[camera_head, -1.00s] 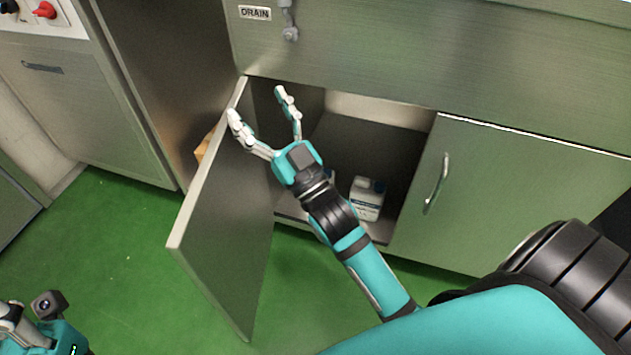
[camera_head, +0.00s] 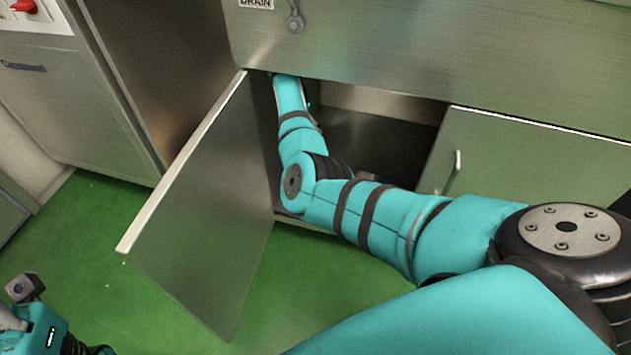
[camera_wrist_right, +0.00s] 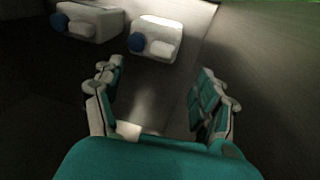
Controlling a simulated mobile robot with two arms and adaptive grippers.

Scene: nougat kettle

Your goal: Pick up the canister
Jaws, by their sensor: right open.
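Two white canisters with blue caps show in the right wrist view, a nearer one (camera_wrist_right: 156,40) at top centre and another (camera_wrist_right: 90,22) to its left. My right gripper (camera_wrist_right: 160,88) is open and empty, its two fingers spread below the nearer canister, with a gap between. In the head view my right arm reaches into the open cabinet and the right gripper is hidden inside. The arm covers most of the canisters there. Part of my left gripper (camera_head: 14,322) shows at the lower left of the head view; its fingertips cannot be made out.
The open cabinet door (camera_head: 205,205) stands to the left of my right arm. A closed door with a handle (camera_head: 454,172) is on the right. The steel counter front (camera_head: 420,60) runs above the opening. The green floor (camera_head: 110,250) is clear on the left.

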